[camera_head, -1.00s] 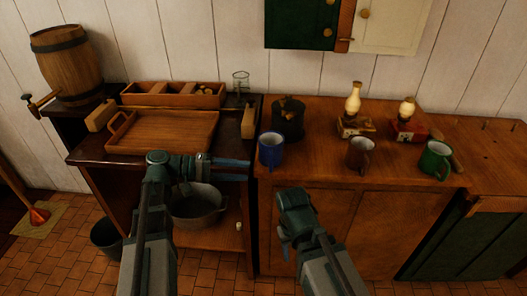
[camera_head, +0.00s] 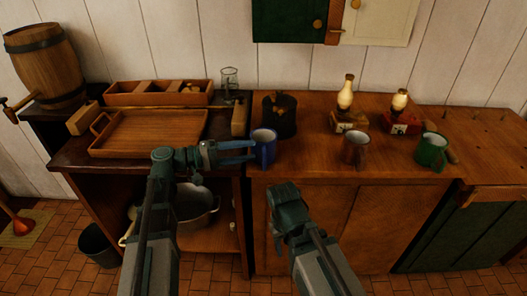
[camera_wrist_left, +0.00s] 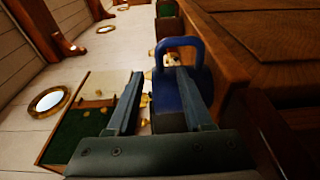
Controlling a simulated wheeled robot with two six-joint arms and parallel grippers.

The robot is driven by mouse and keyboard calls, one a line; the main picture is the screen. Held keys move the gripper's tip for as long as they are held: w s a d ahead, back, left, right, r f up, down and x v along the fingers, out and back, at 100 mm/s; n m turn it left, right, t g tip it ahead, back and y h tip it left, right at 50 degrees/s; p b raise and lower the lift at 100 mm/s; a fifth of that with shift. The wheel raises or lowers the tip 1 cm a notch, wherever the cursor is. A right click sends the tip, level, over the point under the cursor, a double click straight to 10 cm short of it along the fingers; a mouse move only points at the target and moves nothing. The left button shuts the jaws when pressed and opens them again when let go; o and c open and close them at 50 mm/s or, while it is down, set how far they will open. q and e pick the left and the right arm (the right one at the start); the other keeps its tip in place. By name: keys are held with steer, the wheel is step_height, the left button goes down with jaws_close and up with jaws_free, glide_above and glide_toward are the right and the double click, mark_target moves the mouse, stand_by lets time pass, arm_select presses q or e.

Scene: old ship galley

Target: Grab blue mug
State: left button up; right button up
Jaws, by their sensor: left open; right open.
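The blue mug (camera_head: 266,147) stands upright near the front left corner of the wooden cabinet top. My left gripper (camera_head: 254,151) is open, with its fingers pointing right and their tips at the mug's left side. In the left wrist view the mug (camera_wrist_left: 167,91) lies ahead of the open left gripper (camera_wrist_left: 160,75), partly between the fingers and partly behind the right one. Its handle sticks up at the top of that picture. I cannot tell whether the fingers touch it. My right gripper (camera_head: 276,236) is open and empty, low before the cabinet front.
A brown mug (camera_head: 355,149) and a green mug (camera_head: 432,150) stand farther right on the cabinet top (camera_head: 310,165). A dark canister (camera_head: 280,116) is close behind the blue mug. A wooden tray (camera_head: 150,133) lies left, and a glass (camera_head: 230,84) stands behind.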

mark_target(264, 148)
arm_select(q)
steer(key=shift+s+x, duration=0.2)
steer(key=shift+x, duration=2.5)
jaws_close()
